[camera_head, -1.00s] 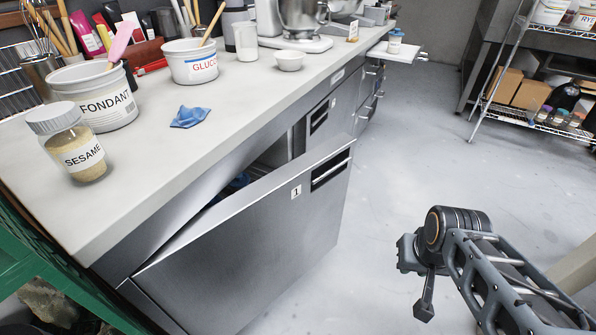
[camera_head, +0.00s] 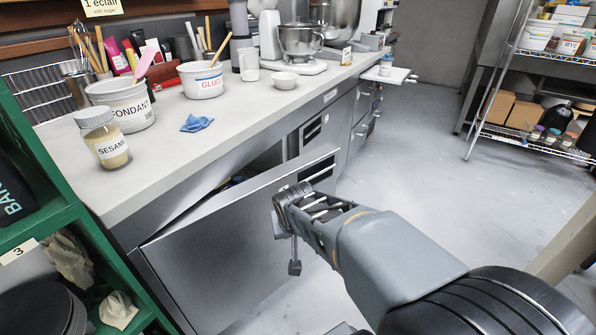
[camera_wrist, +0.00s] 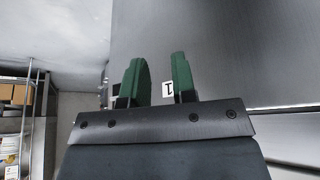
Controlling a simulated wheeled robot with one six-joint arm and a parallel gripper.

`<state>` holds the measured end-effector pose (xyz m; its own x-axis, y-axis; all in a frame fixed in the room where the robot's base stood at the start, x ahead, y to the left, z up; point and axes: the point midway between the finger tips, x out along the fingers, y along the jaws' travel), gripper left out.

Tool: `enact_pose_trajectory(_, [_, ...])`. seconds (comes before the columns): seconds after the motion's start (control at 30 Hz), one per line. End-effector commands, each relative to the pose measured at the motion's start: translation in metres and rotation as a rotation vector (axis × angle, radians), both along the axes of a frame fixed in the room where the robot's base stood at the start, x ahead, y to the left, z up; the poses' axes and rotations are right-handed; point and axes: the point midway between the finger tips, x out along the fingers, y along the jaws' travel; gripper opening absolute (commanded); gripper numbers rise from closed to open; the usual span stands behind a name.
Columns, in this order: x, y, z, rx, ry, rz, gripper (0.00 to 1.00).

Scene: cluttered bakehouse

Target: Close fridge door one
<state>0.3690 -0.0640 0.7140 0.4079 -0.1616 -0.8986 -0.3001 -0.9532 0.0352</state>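Fridge door one (camera_head: 225,255) is a grey metal door under the counter. It stands ajar, its top edge swung out from the cabinet front, with a dark gap behind it. My arm's end covers its label and part of its handle (camera_head: 318,170) in the head view. In the wrist view the door (camera_wrist: 240,60) fills the right side, and its label "1" (camera_wrist: 168,89) shows upside down between my fingers. My gripper (camera_wrist: 156,75) has two green fingers spread apart with nothing between them. It is in front of the door's outer face; I cannot tell whether it touches.
The counter (camera_head: 240,115) holds a sesame jar (camera_head: 103,140), a fondant tub (camera_head: 122,105), a glucose tub (camera_head: 202,80) and a blue cloth (camera_head: 197,123). A green shelf unit (camera_head: 60,215) stands at left. A wire rack (camera_head: 535,145) stands at back right. The floor (camera_head: 430,160) between is clear.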

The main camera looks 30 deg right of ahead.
Motion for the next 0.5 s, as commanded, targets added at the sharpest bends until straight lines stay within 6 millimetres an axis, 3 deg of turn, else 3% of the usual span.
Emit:
enact_pose_trajectory(0.1, [0.049, -0.068, 0.019, -0.010, -0.198, -0.217, 0.25])
enact_pose_trajectory(0.23, [0.091, -0.135, 0.027, 0.085, -0.451, -0.378, 0.25])
enact_pose_trajectory(0.37, [0.110, -0.181, 0.023, 0.301, -0.643, -0.462, 0.25])
enact_pose_trajectory(0.5, [0.108, -0.208, 0.013, 0.601, -0.758, -0.519, 0.25])
